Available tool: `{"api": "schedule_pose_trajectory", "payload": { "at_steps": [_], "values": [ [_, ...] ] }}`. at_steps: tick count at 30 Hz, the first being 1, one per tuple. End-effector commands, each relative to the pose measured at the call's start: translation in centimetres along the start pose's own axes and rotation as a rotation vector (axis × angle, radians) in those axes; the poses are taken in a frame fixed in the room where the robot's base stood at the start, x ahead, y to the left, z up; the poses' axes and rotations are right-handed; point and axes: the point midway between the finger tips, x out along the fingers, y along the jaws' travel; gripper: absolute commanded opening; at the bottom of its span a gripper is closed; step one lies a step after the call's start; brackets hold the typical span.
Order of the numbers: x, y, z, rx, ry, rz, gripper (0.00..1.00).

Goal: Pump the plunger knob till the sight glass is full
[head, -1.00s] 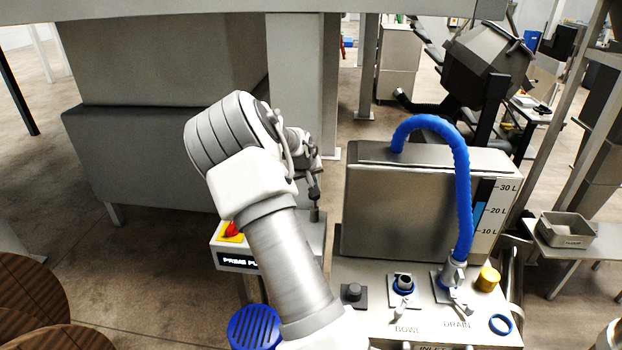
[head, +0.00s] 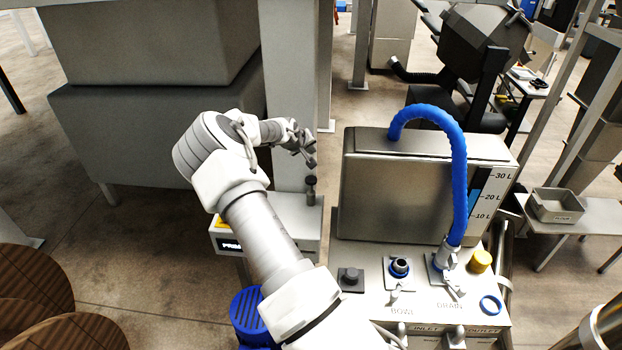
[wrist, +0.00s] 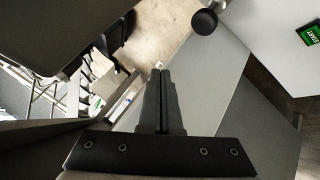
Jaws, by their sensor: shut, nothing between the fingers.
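The plunger knob (head: 311,181) is a dark round knob on a short stem on top of the grey pump box (head: 302,222). In the wrist view the knob (wrist: 205,21) is a black ball at the top, right of the fingers. My gripper (head: 310,161) is shut and empty. In the head view its tips are just above the knob, and a small gap seems to separate them. In the wrist view the shut fingertips (wrist: 160,72) are clear of the knob. I cannot make out a sight glass on the pump box; my arm hides part of its front.
A steel tank (head: 395,195) with a level strip (head: 475,195), blue to somewhat above 20 L, stands to the right. A blue hose (head: 458,160) loops from it to the drain port. A panel with a yellow cap (head: 481,261) lies in front. A grey column stands behind the pump.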

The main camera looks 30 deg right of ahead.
Motion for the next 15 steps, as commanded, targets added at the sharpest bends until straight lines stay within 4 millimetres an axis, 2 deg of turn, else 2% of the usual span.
{"api": "schedule_pose_trajectory", "payload": {
  "at_steps": [8, 15],
  "values": [
    [1.1, -0.8, 0.9, -0.002, -0.002, 0.000, 0.00],
    [3.3, -2.4, 2.5, -0.001, -0.002, 0.000, 0.00]
  ]
}}
